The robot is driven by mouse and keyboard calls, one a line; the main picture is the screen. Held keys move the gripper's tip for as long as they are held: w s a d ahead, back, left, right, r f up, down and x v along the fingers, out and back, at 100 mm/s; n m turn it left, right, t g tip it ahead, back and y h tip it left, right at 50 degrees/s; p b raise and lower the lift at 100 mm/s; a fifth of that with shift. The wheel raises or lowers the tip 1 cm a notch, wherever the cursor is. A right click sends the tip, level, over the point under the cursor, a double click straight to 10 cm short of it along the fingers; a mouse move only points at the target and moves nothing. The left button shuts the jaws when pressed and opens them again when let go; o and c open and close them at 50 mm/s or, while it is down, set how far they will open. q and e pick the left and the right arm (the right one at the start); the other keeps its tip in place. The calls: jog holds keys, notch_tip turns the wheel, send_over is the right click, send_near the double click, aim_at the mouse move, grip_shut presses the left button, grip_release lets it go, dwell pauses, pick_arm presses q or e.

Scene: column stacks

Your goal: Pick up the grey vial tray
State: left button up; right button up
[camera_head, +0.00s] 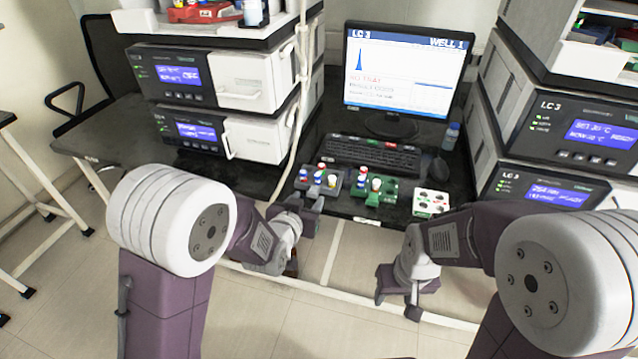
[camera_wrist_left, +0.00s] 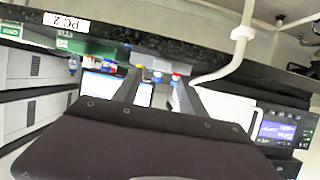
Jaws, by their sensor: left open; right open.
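The grey vial tray (camera_head: 332,187) sits near the front edge of the bench, left of the green tray, and holds several vials with red, white and blue colours. My left gripper (camera_head: 308,202) is open just in front of it. In the left wrist view, which is upside down, the grey tray (camera_wrist_left: 160,53) and its vials show beyond the tips of the open left fingers (camera_wrist_left: 154,84). I cannot tell whether they touch. My right gripper (camera_head: 398,298) is open and empty, low in front of the bench, away from the trays.
A green vial tray (camera_head: 388,198) stands right of the grey one, then a white holder (camera_head: 431,203) with dark holes. A keyboard (camera_head: 365,156) and monitor (camera_head: 405,80) are behind. A white tube (camera_head: 298,120) hangs to the left. Instrument stacks flank both sides.

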aim_at(313, 191)
pick_arm(q)
jog(key=b+x, duration=0.1)
jog(key=x, duration=0.4)
jog(key=shift+w+a, duration=0.1)
jog(key=shift+w, duration=0.05)
jog(key=shift+c, duration=1.2)
grip_shut()
jog(key=shift+r+p, duration=0.8)
jog(key=shift+r, duration=1.5)
jog(key=s+d+r+p, duration=0.4)
jog(key=d+r, duration=0.2)
jog(key=d, duration=0.5)
jog(key=shift+r, duration=0.25)
